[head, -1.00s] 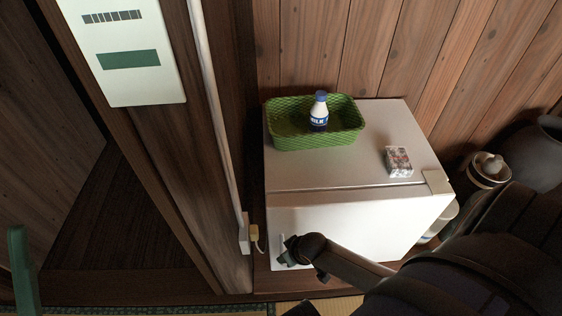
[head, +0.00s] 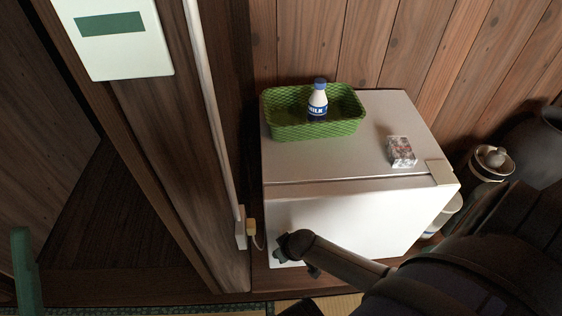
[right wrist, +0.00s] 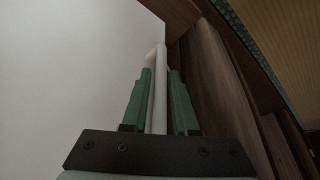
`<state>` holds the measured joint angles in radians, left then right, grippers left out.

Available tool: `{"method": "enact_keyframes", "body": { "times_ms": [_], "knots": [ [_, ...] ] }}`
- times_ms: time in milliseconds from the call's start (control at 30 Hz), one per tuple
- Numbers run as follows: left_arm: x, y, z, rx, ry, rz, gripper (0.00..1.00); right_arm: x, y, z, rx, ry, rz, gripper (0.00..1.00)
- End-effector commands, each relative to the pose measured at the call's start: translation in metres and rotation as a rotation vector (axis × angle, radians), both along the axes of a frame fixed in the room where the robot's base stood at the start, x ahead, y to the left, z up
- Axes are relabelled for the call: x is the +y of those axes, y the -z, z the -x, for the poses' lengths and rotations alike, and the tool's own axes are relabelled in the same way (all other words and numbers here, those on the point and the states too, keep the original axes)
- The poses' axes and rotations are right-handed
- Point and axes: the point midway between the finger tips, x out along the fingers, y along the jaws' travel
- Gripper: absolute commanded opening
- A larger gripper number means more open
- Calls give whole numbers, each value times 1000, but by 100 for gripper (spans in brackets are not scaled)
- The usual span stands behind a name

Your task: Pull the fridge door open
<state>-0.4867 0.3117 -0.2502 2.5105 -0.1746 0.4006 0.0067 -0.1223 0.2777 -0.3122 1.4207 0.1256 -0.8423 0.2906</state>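The small white fridge (head: 350,215) stands against the wooden wall, and its door faces me. The door looks closed in the head view. Its white upright handle (right wrist: 159,90) is between the two green fingers of my right gripper (right wrist: 160,92) in the right wrist view. The fingers look shut on it, one on each side. In the head view my right gripper (head: 281,252) is at the lower left of the door front, mostly hidden by my dark wrist. One green finger of my left gripper (head: 24,270) shows at the lower left edge, away from the fridge.
A green basket (head: 285,131) with a milk bottle (head: 318,100) and a small patterned box (head: 401,152) are on the fridge top. A wooden post (head: 170,150) and a plug (head: 251,228) with a cord are close left of the fridge. Pots (head: 490,160) stand at right.

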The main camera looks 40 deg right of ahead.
Motion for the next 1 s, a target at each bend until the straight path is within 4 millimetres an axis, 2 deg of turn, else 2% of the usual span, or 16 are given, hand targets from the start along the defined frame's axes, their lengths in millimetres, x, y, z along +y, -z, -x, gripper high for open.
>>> {"method": "enact_keyframes", "body": {
  "times_ms": [33,200,233,1000],
  "knots": [
    [0,0,0,0,1,-1,50,0,0,0,0,0,0,20],
    [0,0,0,0,1,-1,50,0,0,0,0,0,0,1],
    [0,0,0,0,1,-1,50,0,0,0,0,0,0,0],
    [0,0,0,-1,2,-1,50,-1,0,0,1,0,1,0]
  ]
}}
